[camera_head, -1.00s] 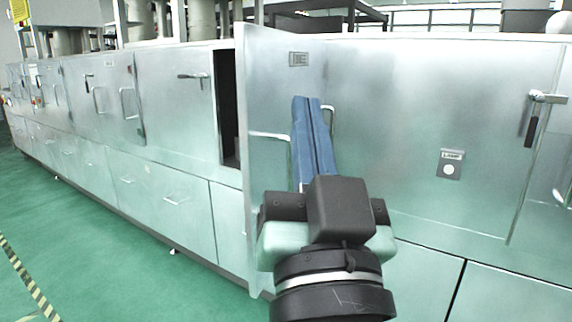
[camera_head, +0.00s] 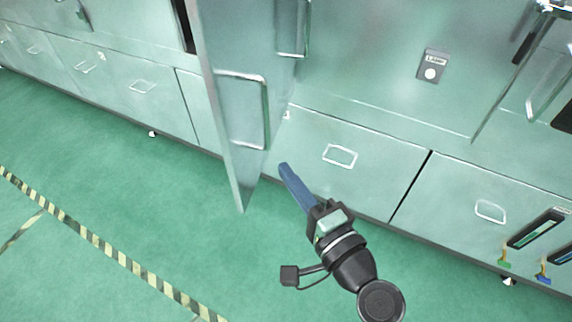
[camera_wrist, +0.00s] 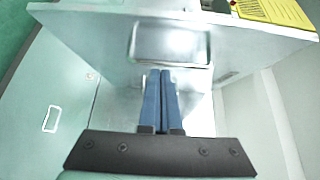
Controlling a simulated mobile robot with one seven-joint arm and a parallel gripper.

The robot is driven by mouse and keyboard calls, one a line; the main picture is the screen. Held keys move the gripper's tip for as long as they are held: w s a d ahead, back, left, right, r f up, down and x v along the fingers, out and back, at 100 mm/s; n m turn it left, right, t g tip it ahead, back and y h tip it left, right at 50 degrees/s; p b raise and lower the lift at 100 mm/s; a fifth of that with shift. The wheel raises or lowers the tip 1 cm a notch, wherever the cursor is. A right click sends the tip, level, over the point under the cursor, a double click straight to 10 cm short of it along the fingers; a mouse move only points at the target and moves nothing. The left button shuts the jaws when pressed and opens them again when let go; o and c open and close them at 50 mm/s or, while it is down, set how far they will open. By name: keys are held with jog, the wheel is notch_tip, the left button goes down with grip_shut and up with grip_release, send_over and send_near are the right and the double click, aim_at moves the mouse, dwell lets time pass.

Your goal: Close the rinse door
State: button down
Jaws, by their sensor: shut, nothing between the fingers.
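The rinse door (camera_head: 228,110) is a tall steel panel that stands open, swung out from the cabinet front. It carries a looped bar handle (camera_head: 264,118). A dark opening (camera_head: 184,24) shows at its left. My gripper (camera_head: 284,168), with long blue fingers, is shut and empty, to the right of the door's lower part, in front of the lower cabinet fronts. In the wrist view the fingers (camera_wrist: 160,76) point toward the door panel (camera_wrist: 85,40) and a handle (camera_wrist: 170,42) on it. I cannot tell whether they touch it.
Steel drawers with loop handles (camera_head: 340,156) line the cabinet base. A lamp switch plate (camera_head: 432,66) is on the panel at right. A yellow label (camera_wrist: 272,10) shows in the wrist view. Green floor (camera_head: 150,200) in front is open, with a striped tape line (camera_head: 110,245).

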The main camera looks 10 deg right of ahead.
aim_at(239, 132)
jog(key=x, duration=0.3)
jog(key=a+p+x, duration=0.1)
jog(key=x, duration=0.2)
jog(key=a+p+x, duration=0.1)
jog(key=x, duration=0.2)
jog(key=shift+s+r, duration=0.1)
jog(key=shift+s, duration=0.2)
jog(key=shift+w+a, duration=0.25)
jog(key=shift+a, duration=0.2)
